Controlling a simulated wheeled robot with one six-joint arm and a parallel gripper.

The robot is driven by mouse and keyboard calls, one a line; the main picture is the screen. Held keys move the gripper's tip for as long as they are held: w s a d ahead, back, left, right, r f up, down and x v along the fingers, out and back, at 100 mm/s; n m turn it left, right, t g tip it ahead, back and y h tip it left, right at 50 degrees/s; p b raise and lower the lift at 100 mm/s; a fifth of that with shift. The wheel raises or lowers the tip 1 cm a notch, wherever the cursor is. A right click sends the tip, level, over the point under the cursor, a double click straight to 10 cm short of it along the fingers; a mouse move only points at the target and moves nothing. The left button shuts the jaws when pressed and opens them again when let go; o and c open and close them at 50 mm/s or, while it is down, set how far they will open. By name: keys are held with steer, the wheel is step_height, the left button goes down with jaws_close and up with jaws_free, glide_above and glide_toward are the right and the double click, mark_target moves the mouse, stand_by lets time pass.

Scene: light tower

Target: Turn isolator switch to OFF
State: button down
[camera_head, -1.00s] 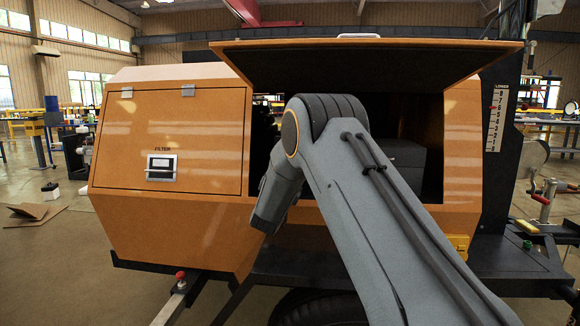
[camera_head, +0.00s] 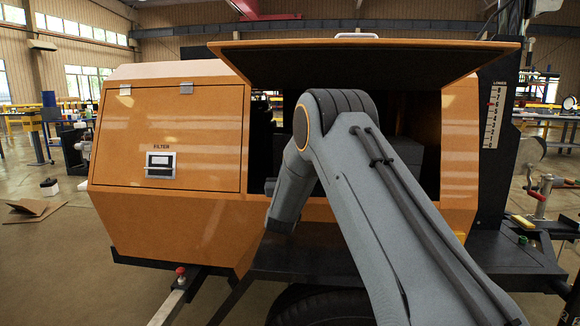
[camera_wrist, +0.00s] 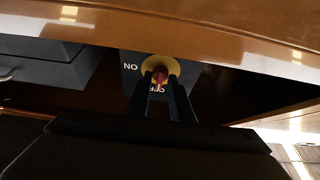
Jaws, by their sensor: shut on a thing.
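The isolator switch is a red handle (camera_wrist: 159,75) on a round yellow plate (camera_wrist: 157,64), set on a grey panel (camera_wrist: 130,60) inside the open compartment in the wrist view. The lettering appears upside down: "ON" is left of the plate, and "OFF" is below it, partly hidden by my fingers. My gripper (camera_wrist: 160,78) is shut on the red handle, one dark finger on each side. The handle's exact angle is hard to tell. In the head view, the switch and my gripper are hidden behind my arm and the housing.
The orange housing (camera_head: 205,215) has a raised lid (camera_head: 365,62) above the opening. The compartment's orange edge (camera_wrist: 220,25) runs close by across the wrist view. A grey box (camera_wrist: 45,75) is at the left there. The closed filter door (camera_head: 210,130) is left of my arm.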

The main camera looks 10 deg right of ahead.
steer(key=c, duration=1.9)
jaws_free()
steer(key=shift+o, duration=0.2)
steer(key=shift+s, duration=0.1)
steer(key=v, duration=0.7)
steer(key=shift+s+p, duration=0.2)
steer(key=shift+p, duration=0.1)
steer(key=shift+a, duration=0.15)
